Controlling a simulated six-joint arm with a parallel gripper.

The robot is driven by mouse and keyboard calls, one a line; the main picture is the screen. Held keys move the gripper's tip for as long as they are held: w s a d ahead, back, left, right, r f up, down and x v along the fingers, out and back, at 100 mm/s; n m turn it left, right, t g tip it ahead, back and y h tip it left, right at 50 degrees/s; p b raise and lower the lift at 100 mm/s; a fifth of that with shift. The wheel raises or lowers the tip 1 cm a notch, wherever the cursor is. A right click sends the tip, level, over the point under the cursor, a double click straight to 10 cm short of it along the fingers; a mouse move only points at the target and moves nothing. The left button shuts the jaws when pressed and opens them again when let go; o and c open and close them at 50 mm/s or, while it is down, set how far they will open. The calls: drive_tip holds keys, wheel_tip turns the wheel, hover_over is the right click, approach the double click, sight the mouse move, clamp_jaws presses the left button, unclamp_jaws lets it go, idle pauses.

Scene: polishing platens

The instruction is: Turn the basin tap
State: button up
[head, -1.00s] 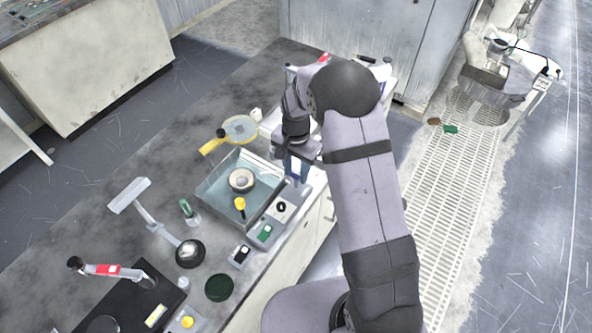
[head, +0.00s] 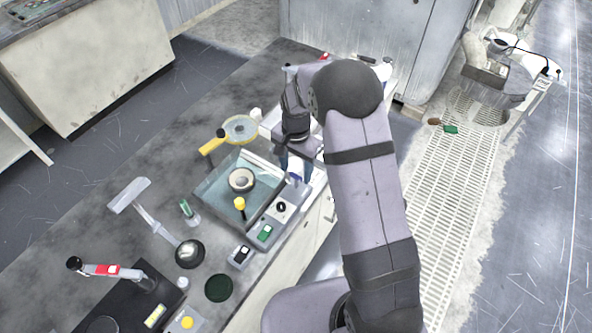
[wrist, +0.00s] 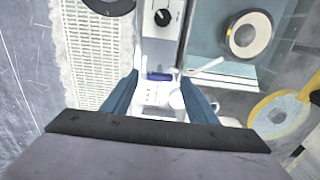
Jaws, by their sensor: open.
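The basin (head: 211,190) is a clear-walled tank with a round pale disc (head: 241,180) inside; its corner also shows at upper right in the wrist view (wrist: 210,30). In the wrist view a small blue piece (wrist: 160,77), which looks like the tap's handle, lies across a white fitting. A thin pale spout-like bar (wrist: 207,66) points from beside it toward the basin. My gripper (head: 295,177) is open at the basin's right end. In the wrist view its blue fingers (wrist: 160,84) stand either side of the blue piece; contact cannot be told.
A grey control box with a black knob (head: 281,207) and a green switch (head: 265,233) runs along the basin's front. A yellow-handled round sieve-like tool (head: 239,129) lies behind it. Floor grating (head: 440,210) lies right.

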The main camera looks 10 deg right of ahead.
sight(296, 175)
drive_tip(key=shift+r+b, duration=0.7)
drive_tip(key=shift+r, duration=2.55)
drive_tip(key=n, duration=0.3)
drive_tip(key=shift+w, duration=0.35)
drive_tip(key=s+d+f+n+g, duration=0.1)
drive_tip(key=s+f+n, duration=0.2)
drive_tip(key=s, duration=0.4)
drive_tip(key=s+f+n+g, duration=0.1)
drive_tip(key=s+f+n, duration=0.15)
drive_tip(key=s, duration=0.45)
drive_tip(key=s+d+r+t, duration=0.2)
drive_tip(key=s+r, duration=0.5)
drive_tip(key=s, duration=0.2)
drive_tip(key=shift+s+n, duration=0.35)
drive_tip(key=shift+s, duration=0.05)
